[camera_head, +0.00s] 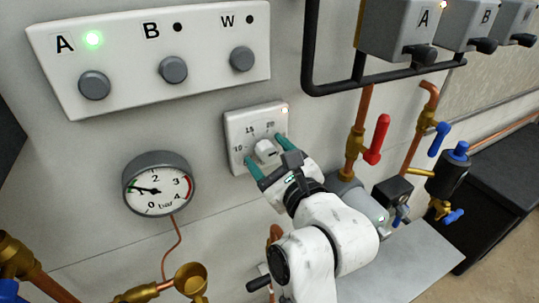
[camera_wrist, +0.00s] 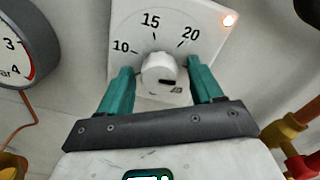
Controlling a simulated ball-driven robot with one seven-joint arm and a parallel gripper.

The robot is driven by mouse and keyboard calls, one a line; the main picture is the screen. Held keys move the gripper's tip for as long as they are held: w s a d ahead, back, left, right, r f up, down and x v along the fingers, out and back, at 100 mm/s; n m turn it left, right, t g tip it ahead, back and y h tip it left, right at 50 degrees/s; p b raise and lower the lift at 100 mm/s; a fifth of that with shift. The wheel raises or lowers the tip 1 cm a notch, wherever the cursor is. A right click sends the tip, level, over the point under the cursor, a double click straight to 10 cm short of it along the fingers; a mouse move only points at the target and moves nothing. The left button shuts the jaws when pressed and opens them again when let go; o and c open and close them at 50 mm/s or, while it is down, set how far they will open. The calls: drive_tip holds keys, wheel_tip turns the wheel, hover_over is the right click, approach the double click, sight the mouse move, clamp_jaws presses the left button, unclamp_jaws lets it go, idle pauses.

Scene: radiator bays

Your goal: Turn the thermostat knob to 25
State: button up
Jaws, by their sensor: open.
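The thermostat (camera_head: 236,117) is a white square plate on the wall with a lit orange light at its upper right corner. Its white knob (camera_head: 265,148) sits at the middle of the dial. In the wrist view the knob (camera_wrist: 160,66) shows with the marks 10, 15 and 20 above it; no 25 is visible. A dark mark lies on the knob's lower front; I cannot tell its setting. My gripper (camera_wrist: 159,70) has two teal fingers, open, one either side of the knob, with gaps visible between them and it. It also shows in the head view (camera_head: 266,152).
A pressure gauge (camera_head: 158,184) is left of the thermostat. A panel (camera_head: 207,68) with knobs A, B and W is above left, with A's green light lit. Pipes with a red-handled valve (camera_head: 377,139) stand close on the right. Brass fittings (camera_head: 190,279) are below left.

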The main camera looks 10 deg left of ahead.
drive_tip(key=b+v, duration=0.2)
drive_tip(key=v, duration=0.8)
drive_tip(key=shift+s+d+b, duration=0.25)
drive_tip(key=shift+s+b, duration=0.1)
drive_tip(key=shift+b, duration=0.05)
drive_tip(key=s+d+f+n+g+h, duration=0.35)
drive_tip(key=d+f+n, duration=0.25)
drive_tip(key=d+f, duration=0.4)
drive_tip(key=s+d+f+n+g+h, duration=0.2)
drive_tip(key=d+f+n+h, duration=0.35)
drive_tip(key=f, duration=0.75)
drive_tip(key=s+d+f+n+g, duration=0.4)
drive_tip(key=s+d+f+n, duration=0.1)
drive_tip(key=s, duration=0.5)
drive_tip(key=s+d+f+n+g+h, duration=0.1)
drive_tip(key=s+d+f+n+g, duration=0.3)
drive_tip(key=s, duration=0.7)
wheel_tip(320, 180, down, 4)
drive_tip(key=d+n, duration=0.2)
drive_tip(key=shift+d, duration=0.3)
drive_tip(key=shift+f, duration=0.1)
drive_tip(key=shift+c, duration=0.2)
